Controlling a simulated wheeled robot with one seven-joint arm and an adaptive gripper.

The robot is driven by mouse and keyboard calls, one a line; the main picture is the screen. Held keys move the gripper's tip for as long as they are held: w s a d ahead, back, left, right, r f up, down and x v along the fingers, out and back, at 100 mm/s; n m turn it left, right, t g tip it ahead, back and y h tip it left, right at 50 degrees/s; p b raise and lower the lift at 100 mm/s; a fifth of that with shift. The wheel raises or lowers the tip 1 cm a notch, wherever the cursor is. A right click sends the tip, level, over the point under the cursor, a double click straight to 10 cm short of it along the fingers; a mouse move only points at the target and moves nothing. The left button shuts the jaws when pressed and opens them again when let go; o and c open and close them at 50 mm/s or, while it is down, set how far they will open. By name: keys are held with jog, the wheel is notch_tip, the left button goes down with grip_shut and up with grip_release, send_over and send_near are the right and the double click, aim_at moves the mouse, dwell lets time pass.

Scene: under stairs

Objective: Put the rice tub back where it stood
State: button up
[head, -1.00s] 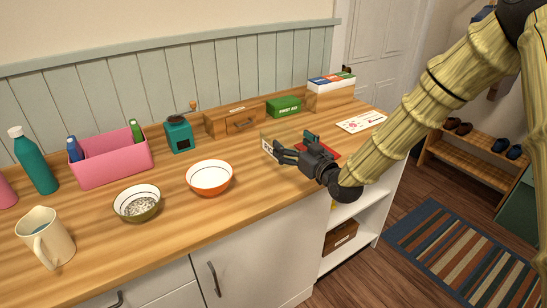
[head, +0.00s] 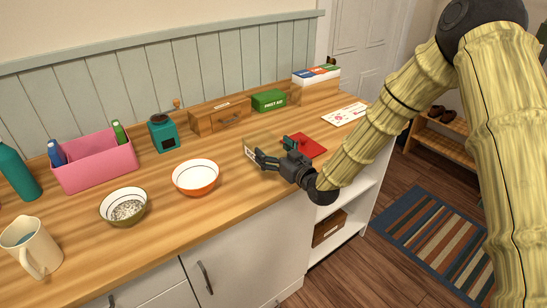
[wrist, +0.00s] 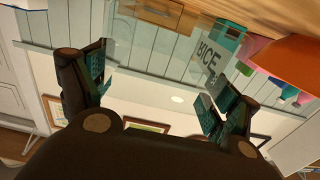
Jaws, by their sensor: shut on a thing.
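The rice tub (head: 250,153) is a see-through box with a pale label, over the wooden counter right of the orange bowl. In the wrist view its label reading RICE (wrist: 207,62) shows slanted, and its clear walls let the background through. My gripper (head: 270,156) is shut on the tub from its right side, with the fingers apart around it; they also show in the wrist view (wrist: 160,92). The fingers partly hide the tub. I cannot tell whether its base touches the counter.
An orange bowl (head: 196,178) and a bowl of grains (head: 107,212) stand to the left, with a jug (head: 34,250). A red flat item (head: 312,146) lies behind my gripper. A grinder (head: 163,138), wooden drawer box (head: 205,120) and green first aid box (head: 270,100) line the back.

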notch_tip(320, 180, down, 2)
jog(key=shift+w+f, duration=0.15)
jog(key=shift+f+p, duration=0.3)
jog(key=shift+f, duration=0.25)
jog(key=shift+d+f, duration=0.1)
jog(key=shift+f, duration=0.05)
jog(key=o, duration=1.5)
jog(key=shift+o, duration=0.2)
jog(key=shift+r, duration=0.3)
jog(key=b+v, duration=0.3)
jog(key=v, duration=0.9)
jog(key=shift+f, duration=0.15)
